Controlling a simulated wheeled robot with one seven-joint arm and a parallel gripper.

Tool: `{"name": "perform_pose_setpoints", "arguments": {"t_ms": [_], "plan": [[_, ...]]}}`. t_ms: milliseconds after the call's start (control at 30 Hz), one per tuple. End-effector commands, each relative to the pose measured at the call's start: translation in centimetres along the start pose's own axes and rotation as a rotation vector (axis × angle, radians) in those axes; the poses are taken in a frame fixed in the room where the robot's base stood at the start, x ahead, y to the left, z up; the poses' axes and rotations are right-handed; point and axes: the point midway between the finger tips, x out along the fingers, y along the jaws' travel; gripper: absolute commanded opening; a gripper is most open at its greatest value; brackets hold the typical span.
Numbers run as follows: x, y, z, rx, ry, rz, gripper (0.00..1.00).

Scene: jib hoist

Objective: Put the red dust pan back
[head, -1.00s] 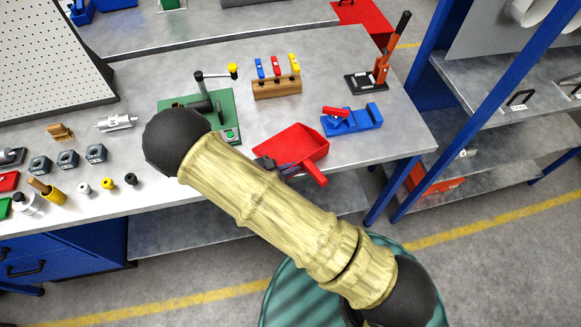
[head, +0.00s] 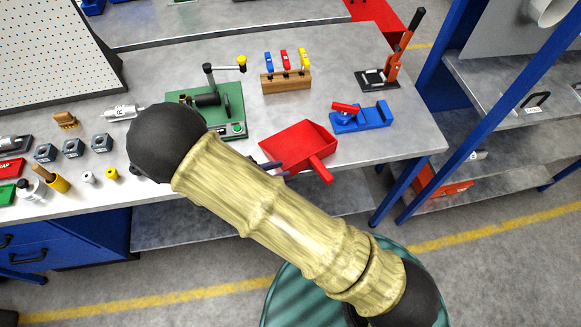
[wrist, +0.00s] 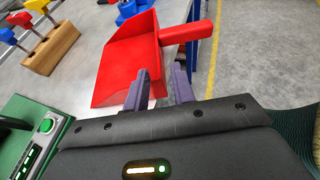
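The red dust pan (head: 296,144) lies on the grey workbench near its front edge, its handle (head: 321,168) pointing toward the front and over the edge. My gripper (head: 270,168) is at the pan's near left side, partly hidden behind my arm. In the wrist view, the purple fingers of my gripper (wrist: 160,72) stand apart with a gap between them. The left finger overlaps the red dust pan (wrist: 127,62) in the picture, and the right one is just below the handle (wrist: 186,32). Contact with the pan cannot be told.
A green-based press (head: 215,105) stands left of the pan, a wooden tool holder (head: 286,82) behind it. A blue vise (head: 360,117) is to the right, with an orange-handled tool (head: 392,62) beyond. A blue-post shelf (head: 470,110) bounds the right. Small parts crowd the bench's left.

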Motion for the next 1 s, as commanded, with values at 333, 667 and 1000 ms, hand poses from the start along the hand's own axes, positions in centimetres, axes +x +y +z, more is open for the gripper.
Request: {"name": "perform_pose_setpoints", "arguments": {"t_ms": [333, 667, 1000], "plan": [[-4.5, 0.0, 0.0, 0.0, 0.0, 0.0, 0.25], [-4.7, 0.0, 0.0, -0.001, -0.001, 0.0, 0.25], [-4.6, 0.0, 0.0, 0.0, -0.001, 0.0, 0.25]]}}
